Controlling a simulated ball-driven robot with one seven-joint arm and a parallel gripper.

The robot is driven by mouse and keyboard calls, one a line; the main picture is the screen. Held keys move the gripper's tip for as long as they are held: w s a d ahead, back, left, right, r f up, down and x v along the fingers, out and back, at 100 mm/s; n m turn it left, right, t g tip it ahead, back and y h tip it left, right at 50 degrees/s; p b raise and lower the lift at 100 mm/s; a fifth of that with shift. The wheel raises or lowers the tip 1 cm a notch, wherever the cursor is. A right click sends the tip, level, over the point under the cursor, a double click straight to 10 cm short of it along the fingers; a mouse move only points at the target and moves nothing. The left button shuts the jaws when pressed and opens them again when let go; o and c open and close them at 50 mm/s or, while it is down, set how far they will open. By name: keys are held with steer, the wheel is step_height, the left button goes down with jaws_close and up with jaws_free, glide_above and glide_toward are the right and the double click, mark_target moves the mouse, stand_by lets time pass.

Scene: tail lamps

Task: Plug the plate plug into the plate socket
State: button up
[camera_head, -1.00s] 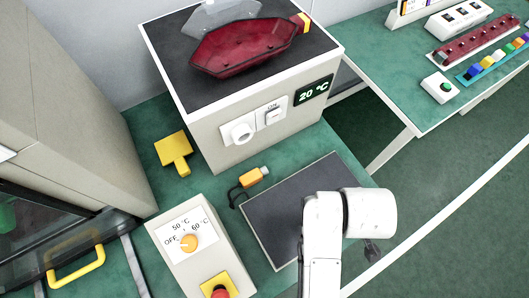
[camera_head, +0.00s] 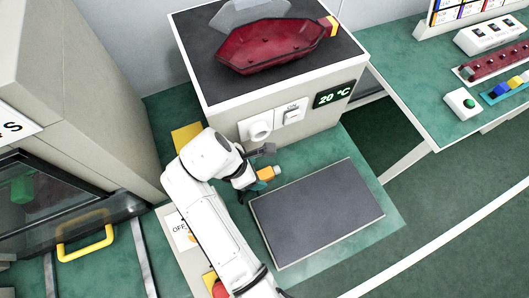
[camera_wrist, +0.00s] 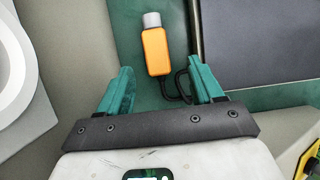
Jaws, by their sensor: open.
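The plate plug (camera_head: 268,173) is an orange block with a grey tip and a black cable. It lies on the green bench in front of the heating plate box. In the wrist view, the plug (camera_wrist: 156,51) shows between the fingers, its grey tip pointing up and its cable near the right finger. My gripper (camera_head: 263,167) is open above the plug; the wrist view shows the gripper (camera_wrist: 161,66) with nothing clasped. The plate socket (camera_head: 259,129) is a round white outlet on the box front, left of the ON switch. The socket (camera_wrist: 14,72) also shows, cut off, at the wrist view's left edge.
The box (camera_head: 225,119) carries a red lamp cover (camera_head: 268,47) on its dark top and a 20 °C display (camera_head: 334,95). A dark mat (camera_head: 317,212) lies right of the plug. My arm partly hides the control box and a yellow object (camera_head: 184,138).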

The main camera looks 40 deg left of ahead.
mark_target(261, 174)
steer(key=shift+a+p+x, duration=0.15)
steer(key=shift+p+x, duration=0.05)
steer(key=shift+x, duration=1.2)
steer(key=shift+a+p+x, duration=0.15)
steer(key=shift+x, duration=1.3)
steer(key=shift+c, duration=0.3)
steer(key=c, duration=1)
